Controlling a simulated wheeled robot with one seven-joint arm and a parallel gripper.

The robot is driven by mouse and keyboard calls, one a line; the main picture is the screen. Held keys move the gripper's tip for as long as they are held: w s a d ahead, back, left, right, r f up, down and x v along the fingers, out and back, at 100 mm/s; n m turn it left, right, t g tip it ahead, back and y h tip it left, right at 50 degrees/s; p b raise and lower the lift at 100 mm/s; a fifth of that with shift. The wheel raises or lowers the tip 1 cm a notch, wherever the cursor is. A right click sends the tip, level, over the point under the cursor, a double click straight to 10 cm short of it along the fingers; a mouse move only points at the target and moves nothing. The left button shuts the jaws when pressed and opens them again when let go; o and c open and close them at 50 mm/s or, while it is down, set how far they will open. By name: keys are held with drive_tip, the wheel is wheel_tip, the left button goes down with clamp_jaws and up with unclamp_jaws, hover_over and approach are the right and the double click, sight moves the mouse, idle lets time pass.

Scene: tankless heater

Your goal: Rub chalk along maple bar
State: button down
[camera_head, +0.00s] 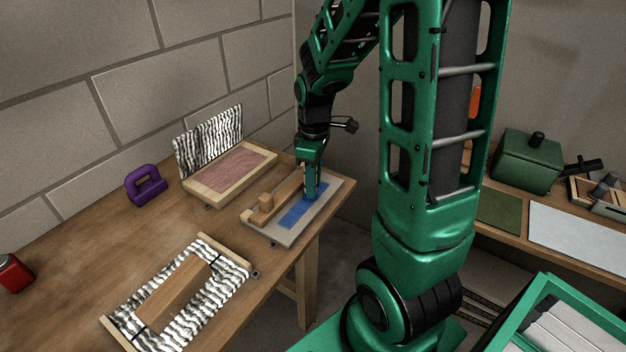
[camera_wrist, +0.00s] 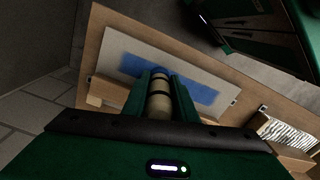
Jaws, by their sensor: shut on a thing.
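My gripper (camera_head: 310,194) is over a grey board (camera_head: 286,238) at the bench's right end, pointing down by a blue strip (camera_head: 296,215). In the wrist view my gripper (camera_wrist: 160,84) is shut on a pale cylinder with dark bands (camera_wrist: 158,104), seemingly the chalk or its holder. Its tip is close to the blue strip (camera_wrist: 197,93); I cannot tell whether it touches. A wooden rail with a block (camera_head: 265,203) runs along the board beside the strip. Another wooden bar (camera_head: 174,291) lies on a black-and-white striped panel (camera_head: 228,272). I cannot tell which is the maple bar.
A wooden tray with a reddish surface (camera_head: 232,173) lies behind, before an upright striped panel (camera_head: 208,139). A purple handled block (camera_head: 146,185) and a red box (camera_head: 13,273) stand on the bench. A green box (camera_head: 526,160) stands on the right bench. The left bench middle is clear.

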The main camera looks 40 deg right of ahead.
drive_tip(key=shift+s+f, duration=0.15)
drive_tip(key=shift+s, duration=0.05)
drive_tip(key=shift+s+d, duration=0.3)
drive_tip(key=shift+d, duration=0.55)
drive_tip(key=shift+w, duration=0.2)
drive_tip(key=shift+w+a+r, duration=0.15)
drive_tip(key=shift+w+a, duration=0.1)
drive_tip(key=shift+w, duration=0.3)
drive_tip(key=shift+w+a+r, duration=0.1)
drive_tip(key=shift+w+a, duration=0.1)
drive_tip(key=shift+w, duration=0.3)
drive_tip(key=shift+s+d, duration=0.25)
drive_tip(key=shift+s, duration=0.3)
drive_tip(key=shift+s+d, duration=0.2)
drive_tip(key=shift+s, duration=0.35)
